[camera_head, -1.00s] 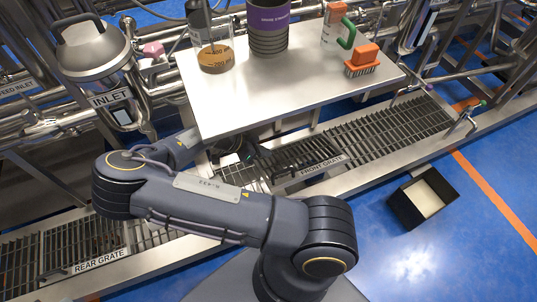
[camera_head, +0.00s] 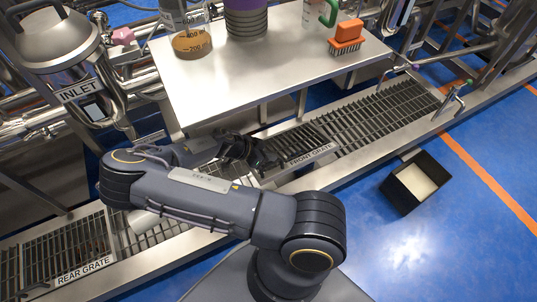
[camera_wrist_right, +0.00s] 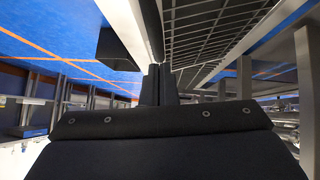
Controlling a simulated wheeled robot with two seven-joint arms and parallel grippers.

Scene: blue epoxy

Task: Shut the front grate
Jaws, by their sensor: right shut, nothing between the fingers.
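The front grate (camera_head: 372,118) is a dark slatted panel in the steel floor channel, with a "FRONT GRATE" label (camera_head: 311,154) at its near left end. It looks to lie about level with the channel frame. My right gripper (camera_head: 264,160) is at this left end, close to the label, fingers shut and empty. In the right wrist view the shut fingers (camera_wrist_right: 159,85) point along the slats, which show beyond them to the upper right. I cannot tell whether the fingers touch the grate. My forearm hides part of the channel. My left gripper is not in view.
A steel table (camera_head: 270,75) with a beaker, a purple-banded container and an orange brush (camera_head: 347,38) overhangs the channel. The rear grate (camera_head: 65,250) lies at lower left. An open black box (camera_head: 416,183) stands on the blue floor, right of the channel. Pipes line the back.

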